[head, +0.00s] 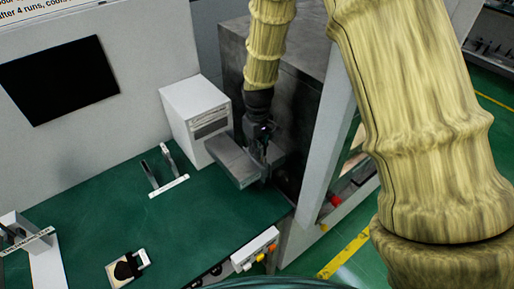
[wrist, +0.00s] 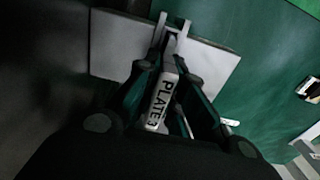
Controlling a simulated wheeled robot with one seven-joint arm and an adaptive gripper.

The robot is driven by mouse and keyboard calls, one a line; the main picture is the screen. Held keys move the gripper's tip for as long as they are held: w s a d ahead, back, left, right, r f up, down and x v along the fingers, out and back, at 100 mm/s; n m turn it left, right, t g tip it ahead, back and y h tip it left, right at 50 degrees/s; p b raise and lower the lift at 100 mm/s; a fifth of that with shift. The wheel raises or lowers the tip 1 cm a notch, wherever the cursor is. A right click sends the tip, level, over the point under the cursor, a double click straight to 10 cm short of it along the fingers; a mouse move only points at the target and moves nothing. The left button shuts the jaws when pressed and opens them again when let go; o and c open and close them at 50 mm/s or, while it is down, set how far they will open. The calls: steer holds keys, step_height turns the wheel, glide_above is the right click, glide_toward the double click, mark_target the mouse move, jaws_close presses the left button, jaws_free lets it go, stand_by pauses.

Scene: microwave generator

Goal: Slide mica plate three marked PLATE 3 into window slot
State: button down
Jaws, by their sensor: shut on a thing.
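Plate three (wrist: 160,103), a narrow pale strip with PLATE 3 in dark letters, is between the fingers of my gripper (wrist: 170,85) in the wrist view. My gripper is shut on it. Beyond the fingertips, two short grey uprights of the window slot (wrist: 162,28) stand on a light grey block (wrist: 212,68). The plate's far end is close to the uprights; I cannot tell whether it is between them. In the head view my gripper (head: 260,150) is over the grey block (head: 230,160), which projects beside the dark cabinet. The plate cannot be made out there.
A white vented box (head: 198,112) stands just left of the block. A white-based holder with two uprights (head: 168,184) is on the green bench (head: 100,215). A labelled rack (head: 28,240) and a small pad (head: 127,270) lie nearer. A button panel (head: 255,250) lines the front edge.

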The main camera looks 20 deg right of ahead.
steer(key=shift+f, duration=0.15)
steer(key=c, duration=1.4)
jaws_free()
steer(key=shift+c, duration=0.2)
